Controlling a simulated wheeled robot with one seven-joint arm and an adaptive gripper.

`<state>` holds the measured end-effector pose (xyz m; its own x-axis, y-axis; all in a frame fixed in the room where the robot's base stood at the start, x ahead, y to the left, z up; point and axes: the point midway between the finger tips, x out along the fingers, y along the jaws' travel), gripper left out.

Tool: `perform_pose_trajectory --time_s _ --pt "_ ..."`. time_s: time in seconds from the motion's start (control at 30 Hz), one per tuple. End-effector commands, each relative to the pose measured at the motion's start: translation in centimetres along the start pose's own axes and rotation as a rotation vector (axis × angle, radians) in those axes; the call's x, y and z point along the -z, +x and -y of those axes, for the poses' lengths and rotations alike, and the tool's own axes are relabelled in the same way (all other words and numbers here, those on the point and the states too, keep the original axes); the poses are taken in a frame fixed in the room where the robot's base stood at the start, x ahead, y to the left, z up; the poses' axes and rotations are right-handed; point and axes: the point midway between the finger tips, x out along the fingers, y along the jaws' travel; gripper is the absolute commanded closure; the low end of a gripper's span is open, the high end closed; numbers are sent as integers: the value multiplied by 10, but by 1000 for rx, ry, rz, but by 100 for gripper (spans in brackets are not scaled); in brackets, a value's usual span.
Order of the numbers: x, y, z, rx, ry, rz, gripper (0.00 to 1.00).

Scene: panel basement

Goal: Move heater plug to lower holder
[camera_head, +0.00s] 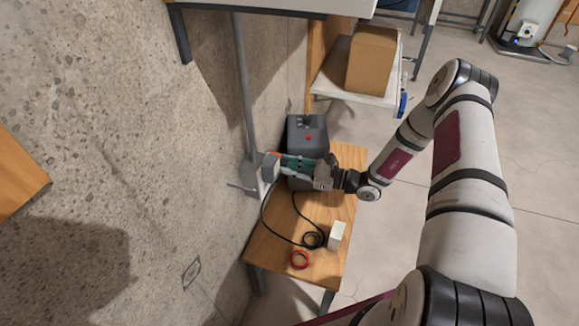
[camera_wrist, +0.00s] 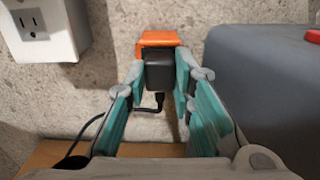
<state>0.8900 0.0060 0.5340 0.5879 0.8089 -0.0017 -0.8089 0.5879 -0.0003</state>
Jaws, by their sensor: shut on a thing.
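The black heater plug (camera_wrist: 159,73) is between the teal-padded fingers of my gripper (camera_wrist: 158,85), which is shut on it. Its black cord (camera_wrist: 95,122) leaves the plug's lower end and bends left. An orange holder (camera_wrist: 158,40) is directly behind and above the plug, against the wall; whether the plug sits in it or only lines up in front cannot be told. In the head view, my gripper (camera_head: 290,163) reaches left toward the wall beside the dark grey heater box (camera_head: 307,133). The fingers hide the plug there.
A white outlet box (camera_wrist: 43,27) is on the wall at left, clear of the fingers. The wooden table (camera_head: 290,262) carries coiled cord (camera_head: 313,240), a red ring (camera_head: 299,260) and a white block (camera_head: 337,235). A cardboard box (camera_head: 372,58) stands on a shelf behind.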

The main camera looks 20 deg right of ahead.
Motion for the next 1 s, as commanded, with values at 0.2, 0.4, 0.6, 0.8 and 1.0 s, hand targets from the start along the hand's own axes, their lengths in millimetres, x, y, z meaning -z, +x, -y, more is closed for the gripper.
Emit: perform_pose_trajectory --time_s 0.2,0.4,0.6,0.8,1.0 --pt "0 0 0 1 0 1 100" --pt "0 0 0 0 0 1 100" --pt "0 1 0 0 0 1 100" --pt "0 2 0 0 0 1 73" --pt "0 2 0 1 -1 0 54"
